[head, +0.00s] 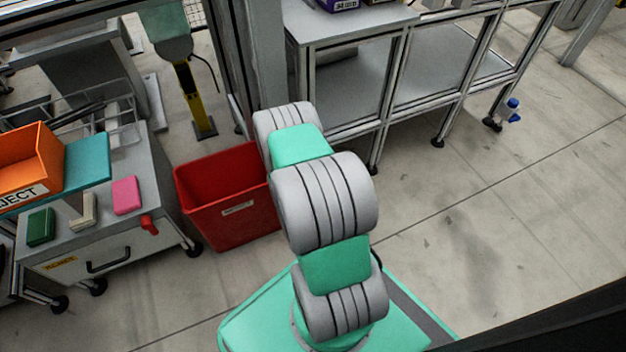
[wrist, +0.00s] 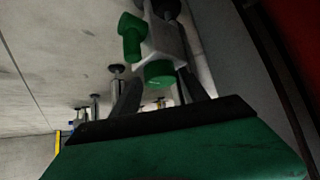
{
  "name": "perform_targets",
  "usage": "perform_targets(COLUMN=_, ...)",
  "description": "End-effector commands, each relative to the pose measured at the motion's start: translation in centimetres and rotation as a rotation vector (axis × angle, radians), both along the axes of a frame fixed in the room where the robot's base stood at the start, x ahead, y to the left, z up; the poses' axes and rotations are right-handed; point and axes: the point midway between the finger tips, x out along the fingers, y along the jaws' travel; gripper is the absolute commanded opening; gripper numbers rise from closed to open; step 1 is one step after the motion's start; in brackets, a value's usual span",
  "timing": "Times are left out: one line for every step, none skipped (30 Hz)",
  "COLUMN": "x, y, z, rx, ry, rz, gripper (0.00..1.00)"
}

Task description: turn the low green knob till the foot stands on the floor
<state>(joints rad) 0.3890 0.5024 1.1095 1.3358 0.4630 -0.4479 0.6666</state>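In the wrist view my gripper (wrist: 160,88) has its two dark fingers spread apart, with a gap between them. A round green knob (wrist: 160,72) shows in this gap, at or just beyond the fingertips; I cannot tell whether they touch it. A second green part, a bent handle (wrist: 131,37), sits above it in the picture. Both are on a pale bracket (wrist: 165,42). A dark round foot (wrist: 168,7) shows at the top edge, partly cut off. Whether it touches the floor I cannot tell. The head view does not show my gripper or these knobs.
A red bin (head: 232,210) stands left of my arm, beside a grey drawer cart (head: 110,245). A metal-framed bench (head: 345,30) stands behind. The wrist view shows several levelling feet (wrist: 117,70) on the floor (wrist: 60,40). Floor at right is mostly clear.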

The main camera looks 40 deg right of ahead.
Motion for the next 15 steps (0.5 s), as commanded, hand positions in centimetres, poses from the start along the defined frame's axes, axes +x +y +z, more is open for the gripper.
perform_targets(x=0.3, y=0.13, z=0.02, rx=0.002, ry=-0.005, rz=0.004, gripper=0.64)
perform_targets(x=0.31, y=0.15, z=0.03, rx=0.003, ry=-0.006, rz=0.005, gripper=0.64)
perform_targets(x=0.34, y=0.16, z=0.03, rx=0.003, ry=-0.006, rz=0.005, gripper=0.64)
perform_targets(x=0.36, y=0.18, z=0.03, rx=0.002, ry=-0.005, rz=0.006, gripper=0.64)
perform_targets(x=0.38, y=0.19, z=0.03, rx=0.003, ry=-0.006, rz=0.006, gripper=0.64)
perform_targets(x=0.4, y=0.2, z=0.05, rx=0.002, ry=-0.006, rz=0.006, gripper=0.64)
perform_targets(x=0.4, y=0.2, z=0.06, rx=0.002, ry=-0.007, rz=0.008, gripper=0.64)
perform_targets(x=0.4, y=0.19, z=0.09, rx=0.002, ry=-0.007, rz=0.011, gripper=0.64)
perform_targets(x=0.36, y=0.18, z=0.13, rx=0.003, ry=-0.006, rz=0.021, gripper=0.64)
perform_targets(x=0.35, y=0.17, z=0.16, rx=0.003, ry=-0.007, rz=0.029, gripper=0.64)
perform_targets(x=0.29, y=0.1, z=0.22, rx=0.002, ry=-0.007, rz=0.042, gripper=0.64)
perform_targets(x=0.2, y=0.04, z=0.27, rx=0.003, ry=-0.006, rz=0.065, gripper=0.64)
perform_targets(x=0.15, y=-0.01, z=0.3, rx=0.003, ry=-0.008, rz=0.084, gripper=0.64)
perform_targets(x=0.06, y=-0.11, z=0.33, rx=0.003, ry=-0.008, rz=0.105, gripper=0.64)
perform_targets(x=-0.03, y=-0.21, z=0.34, rx=0.003, ry=-0.008, rz=0.136, gripper=0.64)
